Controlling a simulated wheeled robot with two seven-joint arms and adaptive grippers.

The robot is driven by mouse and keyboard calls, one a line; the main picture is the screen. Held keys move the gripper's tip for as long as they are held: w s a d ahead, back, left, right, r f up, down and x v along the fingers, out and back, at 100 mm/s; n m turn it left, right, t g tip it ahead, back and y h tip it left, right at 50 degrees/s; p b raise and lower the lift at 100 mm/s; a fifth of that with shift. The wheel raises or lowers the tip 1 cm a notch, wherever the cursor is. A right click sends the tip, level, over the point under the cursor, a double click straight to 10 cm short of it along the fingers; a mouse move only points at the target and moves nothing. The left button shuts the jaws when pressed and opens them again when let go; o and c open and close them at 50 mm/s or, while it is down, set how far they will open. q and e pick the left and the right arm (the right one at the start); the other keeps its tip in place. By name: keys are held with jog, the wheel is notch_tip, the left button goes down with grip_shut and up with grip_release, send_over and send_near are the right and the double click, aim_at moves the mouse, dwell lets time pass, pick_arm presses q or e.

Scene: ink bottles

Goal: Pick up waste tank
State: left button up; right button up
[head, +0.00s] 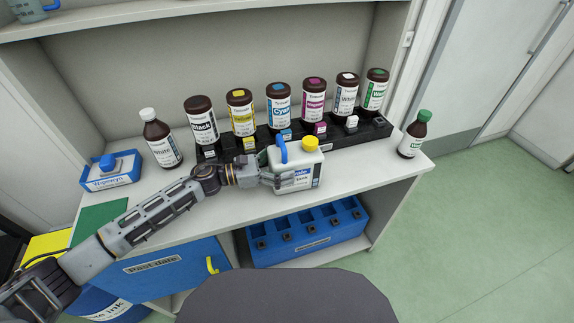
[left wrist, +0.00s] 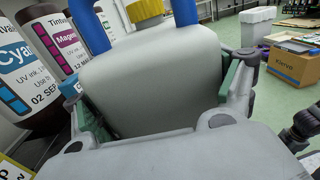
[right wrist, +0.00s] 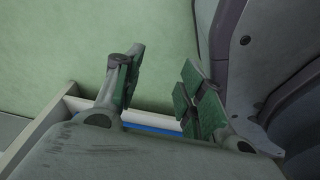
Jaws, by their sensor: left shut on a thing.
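The waste tank (head: 306,165) is a white jug with a blue handle and a yellow cap, at the middle of the white shelf in the head view. My left gripper (head: 279,179) comes in from the left and is shut on it. In the left wrist view the tank's white body (left wrist: 150,85) fills the space between both green finger pads. I cannot tell whether its base touches the shelf. My right gripper (right wrist: 155,90) shows only in the right wrist view, open and empty, with green floor behind it.
A black rack (head: 340,139) of several ink bottles stands close behind the tank. A white-capped bottle (head: 161,142) and a blue-and-white box (head: 110,173) are at left. A green-capped bottle (head: 413,135) stands at right. A blue crate (head: 310,251) sits below.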

pick_arm(q)
jog(key=shift+r+p, duration=0.45)
jog(key=shift+r, duration=4.65)
